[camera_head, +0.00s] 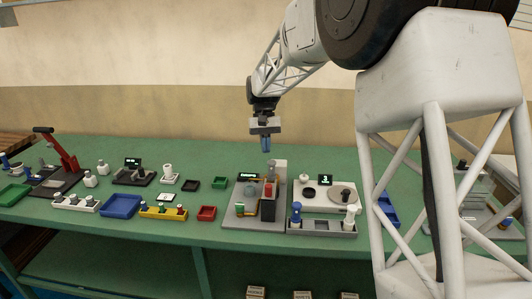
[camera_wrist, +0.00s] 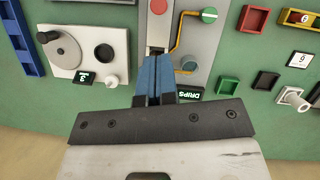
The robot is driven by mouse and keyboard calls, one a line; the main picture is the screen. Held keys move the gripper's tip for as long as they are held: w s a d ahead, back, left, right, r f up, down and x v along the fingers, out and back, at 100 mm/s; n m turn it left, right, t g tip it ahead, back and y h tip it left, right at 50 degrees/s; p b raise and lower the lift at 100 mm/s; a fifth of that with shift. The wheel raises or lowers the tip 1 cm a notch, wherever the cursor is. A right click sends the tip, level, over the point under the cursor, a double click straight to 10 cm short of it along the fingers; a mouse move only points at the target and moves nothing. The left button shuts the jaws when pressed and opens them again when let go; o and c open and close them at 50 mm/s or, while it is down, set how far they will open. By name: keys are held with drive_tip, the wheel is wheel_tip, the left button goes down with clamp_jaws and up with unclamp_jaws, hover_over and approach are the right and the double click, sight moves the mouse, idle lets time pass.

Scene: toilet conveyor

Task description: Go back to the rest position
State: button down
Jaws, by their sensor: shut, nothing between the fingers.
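My gripper (camera_head: 265,144) hangs from my arm above the green table (camera_head: 225,170), pointing down, over the back edge of the grey station with the red-topped block. In the wrist view its blue fingers (camera_wrist: 154,70) are together with nothing between them. The fingertips appear near the station's grey and red middle part in that view, but the head view shows the gripper above it and apart from it.
The grey station (camera_head: 240,218) stands below my gripper. A white dial station (camera_head: 322,197) is to its right. A blue tray (camera_head: 121,206), a yellow rack (camera_head: 163,212) and a red tray (camera_head: 207,213) lie left. A red lever press (camera_head: 66,152) stands far left.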

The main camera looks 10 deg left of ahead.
drive_tip(key=shift+d, duration=0.1)
idle(0.3)
drive_tip(key=s+d+r+m+t, duration=0.1)
drive_tip(key=s+d+r, duration=0.2)
drive_tip(key=s+d, duration=0.35)
drive_tip(key=s+d+r+t+y, duration=0.1)
drive_tip(key=s+d+r, duration=0.1)
drive_tip(key=s+d, duration=0.4)
drive_tip(key=s+d+r+m+t, duration=0.1)
drive_tip(key=s+d+r, duration=0.25)
drive_tip(key=s, duration=0.45)
drive_tip(key=s+d+f+t, duration=0.1)
drive_tip(key=s+d+f, duration=0.1)
drive_tip(key=s, duration=0.6)
drive_tip(key=s+d+f+t, duration=0.1)
drive_tip(key=s+d+f, duration=0.1)
drive_tip(key=s+d, duration=0.3)
drive_tip(key=s+d+f+m+t, duration=0.1)
drive_tip(key=s+d+f, duration=0.1)
drive_tip(key=s, duration=1)
drive_tip(key=shift+d+f+t, duration=0.2)
drive_tip(key=shift+d+t, duration=0.2)
drive_tip(key=shift+d, duration=0.45)
